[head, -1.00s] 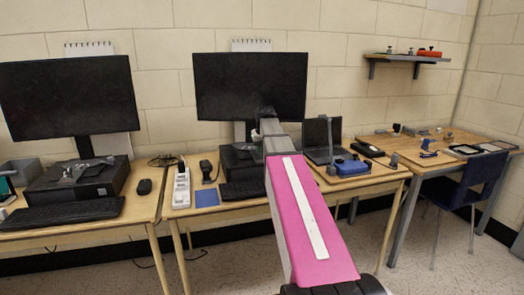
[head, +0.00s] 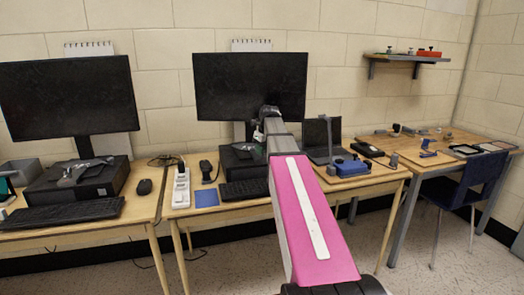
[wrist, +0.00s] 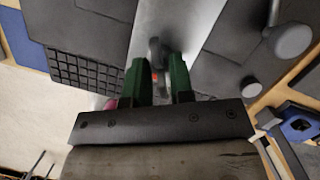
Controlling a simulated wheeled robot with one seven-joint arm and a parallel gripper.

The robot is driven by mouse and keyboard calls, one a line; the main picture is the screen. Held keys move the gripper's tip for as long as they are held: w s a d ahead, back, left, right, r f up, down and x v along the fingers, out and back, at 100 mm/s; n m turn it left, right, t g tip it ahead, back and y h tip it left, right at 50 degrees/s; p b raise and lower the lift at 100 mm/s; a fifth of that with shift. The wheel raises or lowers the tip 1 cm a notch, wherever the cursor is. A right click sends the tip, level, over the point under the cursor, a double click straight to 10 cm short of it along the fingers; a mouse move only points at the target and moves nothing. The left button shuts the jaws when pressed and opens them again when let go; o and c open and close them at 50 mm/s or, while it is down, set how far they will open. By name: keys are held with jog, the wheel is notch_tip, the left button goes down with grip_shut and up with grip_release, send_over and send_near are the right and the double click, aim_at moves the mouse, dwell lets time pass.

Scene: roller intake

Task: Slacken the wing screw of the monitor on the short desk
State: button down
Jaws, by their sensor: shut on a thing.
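The monitor (head: 235,85) with a dark screen stands on the middle desk, against the wall. My arm reaches in front of it and hides much of its stand. In the wrist view, the pale metal stand (wrist: 185,25) runs up between dark surfaces. My gripper (wrist: 157,68) has two green fingers, shut on a small grey part in front of the stand, which looks like the wing screw (wrist: 154,48). A small orange-red spot shows between the fingers. The screw's shape is mostly hidden. In the head view my arm hides most of the gripper.
A keyboard (wrist: 90,75) lies left of the fingers in the wrist view. A grey round-ended part (wrist: 290,40) stands at right, near a blue device (wrist: 300,128). A laptop (head: 321,138) stands right of my arm. Another monitor (head: 70,95) stands on the left desk.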

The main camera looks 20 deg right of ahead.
jog(key=shift+n+y, duration=0.3)
jog(key=shift+n, duration=1.2)
jog(key=shift+n+g, duration=0.4)
jog(key=shift+n, duration=1)
jog(key=shift+w+n, duration=0.1)
jog(key=shift+n, duration=0.2)
jog(key=shift+n+g+y, duration=0.3)
jog(key=shift+n+g, duration=0.1)
jog(key=shift+n, duration=0.8)
